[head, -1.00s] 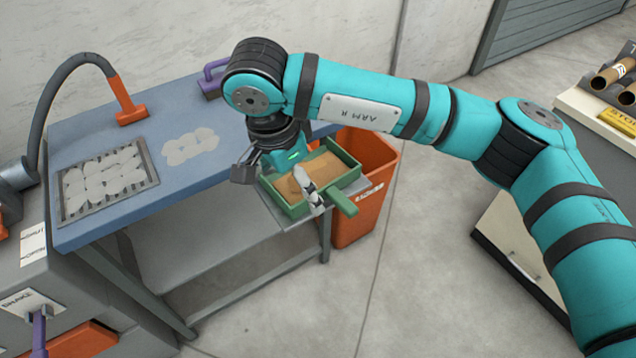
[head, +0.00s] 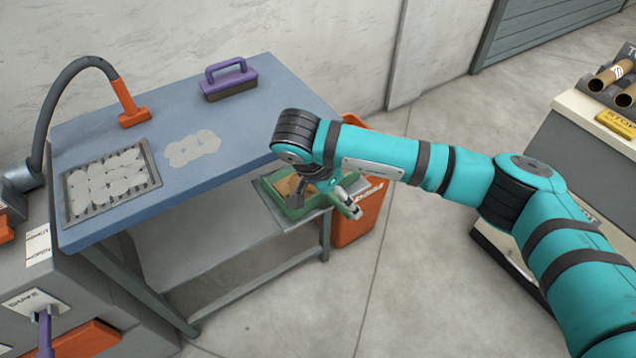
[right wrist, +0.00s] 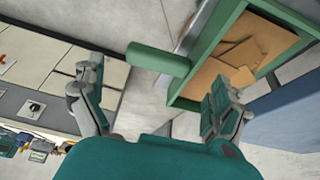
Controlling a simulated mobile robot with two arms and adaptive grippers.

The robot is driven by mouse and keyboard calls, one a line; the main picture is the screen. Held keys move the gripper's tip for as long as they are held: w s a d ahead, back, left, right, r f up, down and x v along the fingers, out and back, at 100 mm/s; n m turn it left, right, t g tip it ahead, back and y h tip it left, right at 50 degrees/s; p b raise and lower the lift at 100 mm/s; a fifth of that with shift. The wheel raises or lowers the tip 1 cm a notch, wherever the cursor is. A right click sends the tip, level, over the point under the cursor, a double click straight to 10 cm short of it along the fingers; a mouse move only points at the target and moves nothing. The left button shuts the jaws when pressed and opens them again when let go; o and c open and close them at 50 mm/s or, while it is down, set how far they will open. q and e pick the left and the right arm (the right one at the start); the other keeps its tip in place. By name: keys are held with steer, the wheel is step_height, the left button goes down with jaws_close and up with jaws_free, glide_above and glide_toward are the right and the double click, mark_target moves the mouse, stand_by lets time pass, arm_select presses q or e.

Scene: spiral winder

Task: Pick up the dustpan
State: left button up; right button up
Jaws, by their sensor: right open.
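The green dustpan (head: 268,198) sits on a grey side shelf (head: 300,218) below the right end of the blue table, with flat brown scraps in it. In the right wrist view its tray (right wrist: 212,48) is at upper right, and its stubby green handle (right wrist: 158,60) points left. My right gripper (head: 326,196) is open and empty over the handle end of the dustpan. In the right wrist view the handle lies ahead of the gap between the open fingers (right wrist: 158,100), with no visible contact. My left gripper is out of view.
A purple-handled brush (head: 230,82) lies on the blue table (head: 190,105), with a rack of pale discs (head: 108,180) at left. An orange bin (head: 362,212) stands close behind the dustpan. The floor (head: 420,290) in front is clear.

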steer(key=p+x, duration=0.1)
steer(key=x, duration=0.3)
steer(key=shift+w+d+f, duration=0.1)
steer(key=shift+w+f, duration=0.05)
steer(key=shift+f, duration=0.15)
steer(key=c, duration=1.1)
steer(key=shift+o, duration=0.2)
steer(key=shift+r, duration=0.15)
steer(key=shift+r+b, duration=0.3)
steer(key=shift+r, duration=0.2)
step_height(320, 180, up, 2)
steer(key=shift+w+r+b, duration=0.1)
steer(key=shift+r+b, duration=0.15)
steer(key=shift+b, duration=0.15)
steer(key=s+a+r+b, duration=0.1)
steer(key=s+a+b, duration=0.2)
steer(key=s+a, duration=0.8)
steer(key=shift+a, duration=0.4)
